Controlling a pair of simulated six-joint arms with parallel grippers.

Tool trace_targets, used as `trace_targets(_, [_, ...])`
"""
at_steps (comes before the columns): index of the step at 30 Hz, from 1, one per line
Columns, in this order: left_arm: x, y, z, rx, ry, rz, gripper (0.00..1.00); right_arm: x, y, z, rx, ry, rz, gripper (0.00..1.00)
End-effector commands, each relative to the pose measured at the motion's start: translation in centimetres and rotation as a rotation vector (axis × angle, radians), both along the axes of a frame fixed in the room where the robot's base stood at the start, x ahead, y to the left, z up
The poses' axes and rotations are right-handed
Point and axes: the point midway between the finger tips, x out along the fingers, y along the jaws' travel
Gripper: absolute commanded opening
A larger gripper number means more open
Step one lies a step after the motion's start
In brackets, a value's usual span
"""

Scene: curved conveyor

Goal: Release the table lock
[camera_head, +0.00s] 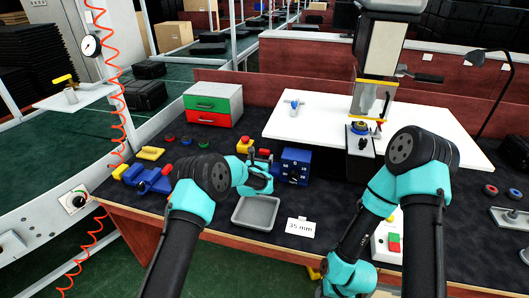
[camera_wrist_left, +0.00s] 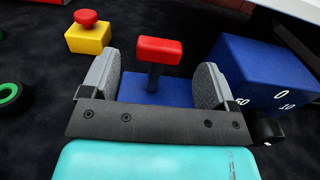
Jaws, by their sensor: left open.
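A red T-shaped handle (camera_wrist_left: 159,50) stands upright on a dark stem from a blue base (camera_wrist_left: 146,91) in the left wrist view. It looks like the table lock, but no label shows. My left gripper (camera_wrist_left: 155,76) is open, with one grey finger on each side of the stem and a gap to both. The handle's bar lies beyond the fingertips in the picture. In the head view my left gripper (camera_head: 261,157) is over the worktop, and hides most of the handle and its base. My right gripper cannot be made out.
A blue dial box (camera_head: 293,166) is close on the right of my left gripper. A yellow box with a red button (camera_head: 244,145) stands behind it. A grey tray (camera_head: 256,212) and a "35 mm" card (camera_head: 299,227) lie in front. A white board (camera_head: 310,117) is behind.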

Motion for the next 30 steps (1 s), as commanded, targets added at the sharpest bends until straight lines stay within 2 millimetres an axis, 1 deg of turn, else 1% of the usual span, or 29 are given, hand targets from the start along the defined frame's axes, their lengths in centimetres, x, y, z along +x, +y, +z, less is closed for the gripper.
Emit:
trace_targets(3, [1.3, -0.4, 0.0, -0.001, -0.002, 0.001, 0.81, 0.0, 0.0, 0.0, 0.0, 0.0, 0.0, 0.43])
trace_targets(9, [3.2, -1.1, 0.0, -0.001, -0.002, 0.001, 0.81, 0.0, 0.0, 0.0, 0.0, 0.0, 0.0, 0.43])
trace_targets(15, [4.5, -1.5, 0.0, 0.0, -0.001, 0.0, 0.81, 0.0, 0.0, 0.0, 0.0, 0.0, 0.0, 0.43])
trace_targets(20, [4.9, -1.6, 0.0, 0.0, 0.0, 0.0, 0.81, 0.0, 0.0, 0.0, 0.0, 0.0, 0.0, 0.43])
trace_targets(27, [5.0, -1.6, 0.0, 0.0, 0.0, 0.0, 0.81, 0.0, 0.0, 0.0, 0.0, 0.0, 0.0, 0.43])
trace_targets(28, [5.0, -1.6, 0.0, 0.0, 0.0, 0.0, 0.8, 0.0, 0.0, 0.0, 0.0, 0.0, 0.0, 0.43])
trace_targets(30, [5.0, -1.6, 0.0, 0.0, 0.0, 0.0, 0.73, 0.0, 0.0, 0.0, 0.0, 0.0, 0.0, 0.43])
